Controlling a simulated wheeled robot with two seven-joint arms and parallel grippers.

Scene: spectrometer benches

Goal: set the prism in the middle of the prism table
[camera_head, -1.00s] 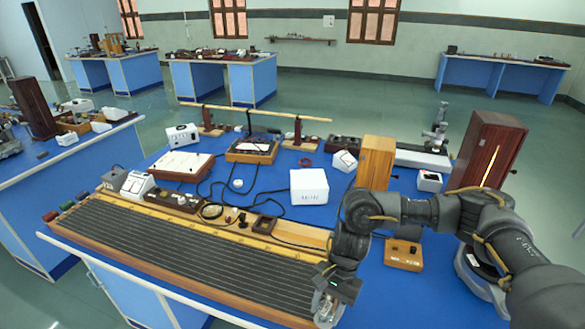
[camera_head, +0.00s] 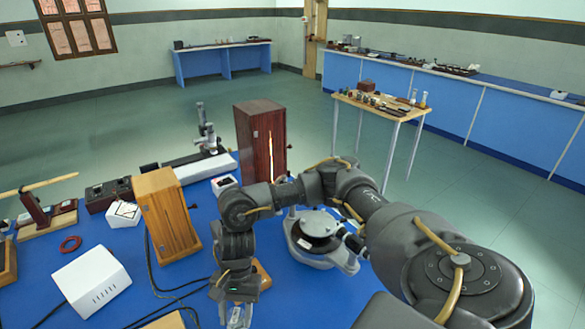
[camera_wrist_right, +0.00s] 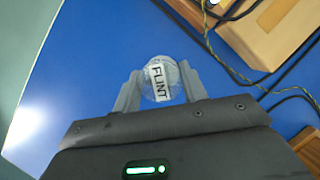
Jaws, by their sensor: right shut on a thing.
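The prism (camera_wrist_right: 160,78) is a clear glass piece with a white label reading FLINT. It sits between the two fingers of my right gripper (camera_wrist_right: 158,90), which is shut on it above the blue bench top. In the head view my right gripper (camera_head: 238,312) points down near the bottom edge, with a bit of the glass at its tips. My left gripper is not in view.
A wooden box (camera_head: 165,215), a white box (camera_head: 92,282) and a dark red cabinet (camera_head: 260,140) stand on the blue bench. Black cables run left of the gripper. A small wooden block (camera_head: 262,275) is close beside it. Bare blue bench shows at the front right.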

